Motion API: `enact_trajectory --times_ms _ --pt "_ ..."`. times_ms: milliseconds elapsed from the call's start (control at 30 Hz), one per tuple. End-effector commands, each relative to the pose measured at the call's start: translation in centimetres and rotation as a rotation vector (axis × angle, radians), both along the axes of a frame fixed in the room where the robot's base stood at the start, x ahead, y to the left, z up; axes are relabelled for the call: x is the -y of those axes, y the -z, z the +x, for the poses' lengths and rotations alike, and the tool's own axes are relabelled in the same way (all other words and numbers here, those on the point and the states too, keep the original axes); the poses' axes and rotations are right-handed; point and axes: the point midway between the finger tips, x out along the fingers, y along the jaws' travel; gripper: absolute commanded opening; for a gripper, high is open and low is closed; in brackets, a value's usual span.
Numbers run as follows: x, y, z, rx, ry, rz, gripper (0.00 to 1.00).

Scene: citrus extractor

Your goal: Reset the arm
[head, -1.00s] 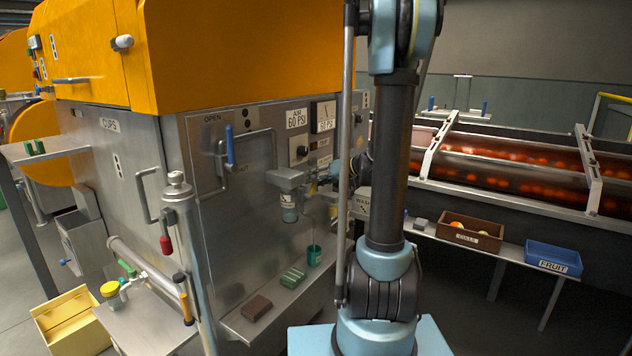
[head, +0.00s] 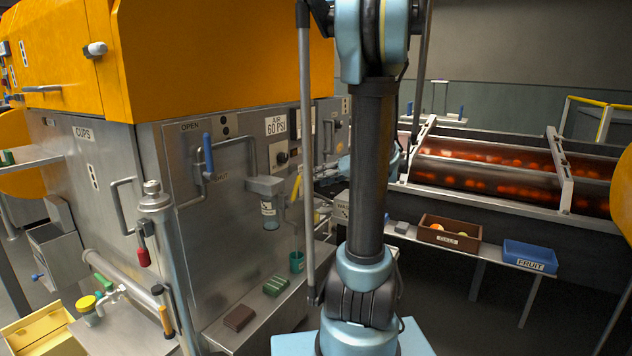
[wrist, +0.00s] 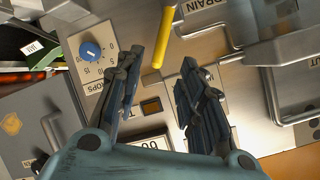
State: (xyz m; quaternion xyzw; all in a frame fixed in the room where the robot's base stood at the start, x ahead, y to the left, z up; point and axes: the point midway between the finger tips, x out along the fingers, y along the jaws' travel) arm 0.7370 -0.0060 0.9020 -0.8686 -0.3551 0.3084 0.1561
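My gripper (wrist: 160,75) is open in the wrist view, its two dark fingers spread apart with nothing between them. Beyond the fingers is a metal panel with a blue knob (wrist: 91,50) and a yellow handle (wrist: 166,38). The yellow handle also shows in the head view (head: 296,188). In the head view my arm (head: 368,165) stands upright in front of the machine. The gripper end there is small and partly hidden behind the arm, close to the panel's right part.
The steel machine with the orange hood (head: 220,60) fills the left. A small shelf in front holds a brown block (head: 239,317), a green block (head: 276,287) and a green cup (head: 297,261). At right are a brown crate (head: 449,236) and blue bin (head: 530,258) on a bench.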

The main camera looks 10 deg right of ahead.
Motion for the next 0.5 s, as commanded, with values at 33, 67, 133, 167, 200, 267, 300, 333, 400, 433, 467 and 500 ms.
enact_trajectory --times_ms 33,67,133,167,200,267,300,333,400,433,467,500 --pt "0.09 -0.06 -0.08 0.000 0.000 0.000 0.36" --pt "0.12 -0.07 -0.11 0.000 0.000 0.000 0.36" --pt "0.14 -0.10 -0.14 0.000 0.000 0.000 0.36" --pt "0.14 -0.10 -0.14 0.000 0.000 0.000 0.36" --pt "0.13 -0.09 -0.15 0.000 0.000 0.000 0.36" --pt "0.13 -0.09 -0.15 0.000 0.000 0.000 0.36" --pt "0.13 -0.09 -0.15 0.000 0.000 0.000 0.36" --pt "0.12 -0.08 -0.14 0.000 0.000 0.000 0.36" --pt "0.02 -0.05 -0.25 -0.004 -0.002 -0.002 0.36" --pt "-0.10 -0.01 -0.39 -0.008 -0.001 -0.004 0.36" --pt "-0.28 0.05 -0.60 -0.014 -0.002 -0.006 0.36" --pt "-0.61 0.18 -0.96 -0.027 -0.003 -0.012 0.36"
